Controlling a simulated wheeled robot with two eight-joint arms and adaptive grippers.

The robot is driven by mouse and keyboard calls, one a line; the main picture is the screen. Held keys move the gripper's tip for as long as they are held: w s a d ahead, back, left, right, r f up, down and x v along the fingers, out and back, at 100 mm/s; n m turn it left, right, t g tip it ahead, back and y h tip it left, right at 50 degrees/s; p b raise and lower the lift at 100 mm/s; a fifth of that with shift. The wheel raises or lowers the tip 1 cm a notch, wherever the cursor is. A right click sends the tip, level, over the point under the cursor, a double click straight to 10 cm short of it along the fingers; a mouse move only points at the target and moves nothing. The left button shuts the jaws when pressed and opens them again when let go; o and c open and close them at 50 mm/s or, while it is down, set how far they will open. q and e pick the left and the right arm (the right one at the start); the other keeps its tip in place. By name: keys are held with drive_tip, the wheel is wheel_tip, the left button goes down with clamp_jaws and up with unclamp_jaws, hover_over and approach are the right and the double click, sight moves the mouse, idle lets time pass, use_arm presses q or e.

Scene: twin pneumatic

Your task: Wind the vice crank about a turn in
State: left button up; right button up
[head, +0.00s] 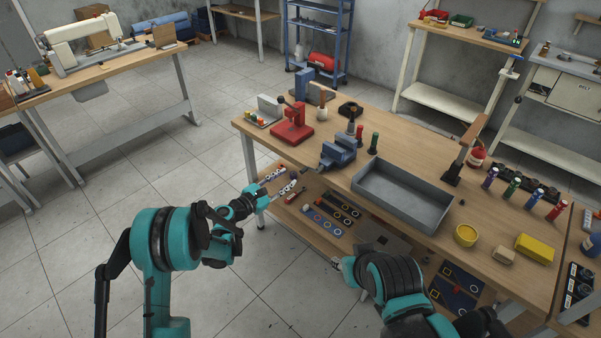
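The blue-grey vice (338,153) is mounted at the near edge of the wooden workbench, left of the grey tray. Its dark crank end (319,168) is small and faces my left arm; the handle's exact angle is too small to tell. My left gripper (291,180) reaches toward the vice from the left. Its two fingers are spread apart with nothing visible between them, and a gap appears between the fingertips and the crank. My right gripper (342,263) is low in front of the bench, mostly hidden by its own wrist, so its opening is unclear.
A grey open tray (402,205) sits right of the vice. A red press (292,126) stands to its left and green and red-handled tools (374,143) stand close behind it. A lower shelf (318,238) with tools lies under the bench edge. The floor at left is clear.

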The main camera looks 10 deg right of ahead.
sight(301, 173)
use_arm(q)
drive_tip(key=w+d+f, duration=0.1)
drive_tip(key=d, duration=0.1)
drive_tip(key=w+d+f+n+b, duration=0.1)
drive_tip(key=w+d, duration=0.1)
drive_tip(key=w+d+n+b, duration=0.1)
drive_tip(key=w+d, duration=0.1)
drive_tip(key=shift+w+d+f+t+h, duration=0.1)
drive_tip(key=shift+d+f+t+h, duration=0.2)
drive_tip(key=shift+d+f+h, duration=0.1)
drive_tip(key=shift+a, duration=0.1)
clamp_jaws()
